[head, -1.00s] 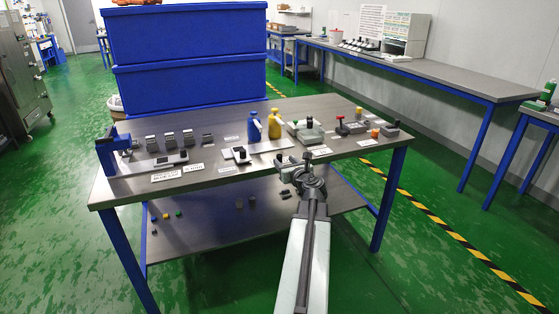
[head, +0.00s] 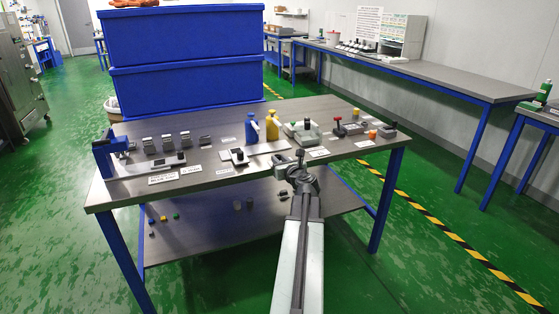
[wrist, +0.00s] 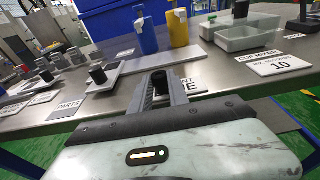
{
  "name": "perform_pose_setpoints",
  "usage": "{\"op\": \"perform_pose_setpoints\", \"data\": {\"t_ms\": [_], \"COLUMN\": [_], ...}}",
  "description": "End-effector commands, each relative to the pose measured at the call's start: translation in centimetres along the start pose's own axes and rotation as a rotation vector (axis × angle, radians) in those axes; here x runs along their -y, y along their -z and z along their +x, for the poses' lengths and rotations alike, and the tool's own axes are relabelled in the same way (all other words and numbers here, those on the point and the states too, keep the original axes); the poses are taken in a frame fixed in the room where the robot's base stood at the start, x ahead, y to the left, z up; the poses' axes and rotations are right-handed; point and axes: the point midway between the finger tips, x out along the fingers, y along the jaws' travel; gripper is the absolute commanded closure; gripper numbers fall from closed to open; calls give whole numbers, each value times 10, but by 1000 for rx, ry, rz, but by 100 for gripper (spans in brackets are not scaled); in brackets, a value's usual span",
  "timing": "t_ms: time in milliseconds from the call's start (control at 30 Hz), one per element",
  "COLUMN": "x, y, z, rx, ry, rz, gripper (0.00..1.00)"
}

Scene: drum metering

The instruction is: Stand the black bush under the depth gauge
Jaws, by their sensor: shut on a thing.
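My gripper (wrist: 161,92) is shut on a small black bush (wrist: 159,82), held at the tips of its fingers in the wrist view. In the head view my gripper (head: 300,168) is at the table's front edge, and the bush is too small there to make out clearly. No label in view names the depth gauge. A blue stand (head: 106,157) with a horizontal barrel is at the table's left end, and a black stand with a red knob (head: 339,123) is at the right. I cannot tell which is the gauge. The held bush is apart from both.
A small light tray (wrist: 100,80) with another black piece lies left of my gripper. Grey bins (wrist: 248,35) and a label card (wrist: 272,62) lie to the right. Several grey blocks stand along the left.

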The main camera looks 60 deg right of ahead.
Motion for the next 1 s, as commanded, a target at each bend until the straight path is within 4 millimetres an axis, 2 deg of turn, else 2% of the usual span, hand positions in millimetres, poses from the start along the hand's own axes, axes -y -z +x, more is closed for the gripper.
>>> {"op": "perform_pose_setpoints", "data": {"t_ms": [400, 500, 1000], "x": [-1, -1, 0], "y": [-83, -95, -94], "z": [-12, -14, -14], "rx": [0, 0, 0], "ry": [-1, -1, 0], "rz": [0, 0, 0], "gripper": [100, 100, 100]}}
